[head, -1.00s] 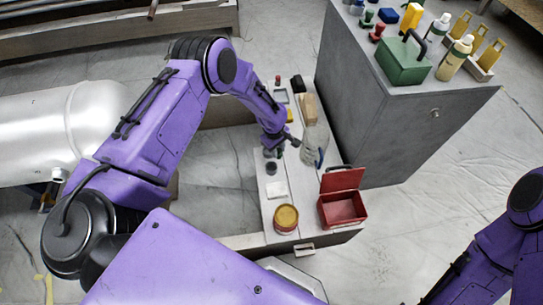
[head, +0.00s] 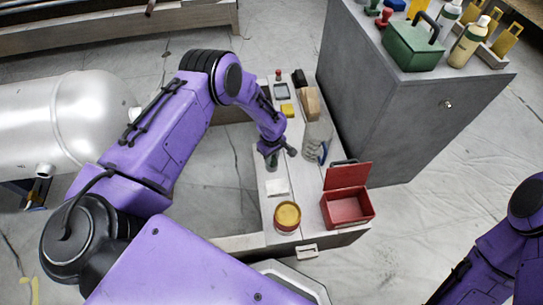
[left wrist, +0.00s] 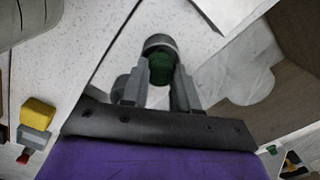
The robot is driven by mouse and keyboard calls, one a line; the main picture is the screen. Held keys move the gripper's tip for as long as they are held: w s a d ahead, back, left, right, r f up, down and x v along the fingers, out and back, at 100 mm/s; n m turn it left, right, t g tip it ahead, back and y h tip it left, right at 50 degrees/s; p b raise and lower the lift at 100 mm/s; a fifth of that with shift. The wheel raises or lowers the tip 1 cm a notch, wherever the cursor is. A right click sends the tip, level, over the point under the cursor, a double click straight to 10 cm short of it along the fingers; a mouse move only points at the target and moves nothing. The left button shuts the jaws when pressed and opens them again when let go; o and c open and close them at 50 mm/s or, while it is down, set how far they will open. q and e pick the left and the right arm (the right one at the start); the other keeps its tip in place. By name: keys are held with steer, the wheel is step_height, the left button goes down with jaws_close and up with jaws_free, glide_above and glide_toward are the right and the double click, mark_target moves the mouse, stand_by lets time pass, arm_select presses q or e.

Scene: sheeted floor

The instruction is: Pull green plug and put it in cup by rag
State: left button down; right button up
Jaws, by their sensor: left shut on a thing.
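My left gripper (head: 272,163) is over the narrow white bench, pointing down. In the left wrist view its fingers (left wrist: 158,88) are shut on the green plug (left wrist: 161,70). A dark grey round cup or socket (left wrist: 158,40) with a lighter rim is just beyond the plug. I cannot tell whether the plug is inside it or over it. A flat white piece (head: 277,187), perhaps the rag, lies just in front of the gripper. It also shows in the left wrist view (left wrist: 215,12). My right gripper is out of view.
A red-and-yellow tin (head: 287,216) and an open red box (head: 347,208) stand at the bench's near end. A grey bundle (head: 316,138), a wooden block (head: 310,103) and a yellow block (head: 287,110) lie farther back. A grey cabinet (head: 385,110) stands right.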

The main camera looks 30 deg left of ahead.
arm_select(q)
steer(key=shift+f+b, duration=0.4)
steer(key=c, duration=0.8)
jaws_free()
steer(key=shift+r, duration=0.15)
step_height(320, 180, up, 10)
steer(key=p, duration=0.2)
steer(key=shift+r+p, duration=0.2)
steer(key=shift+p, duration=0.15)
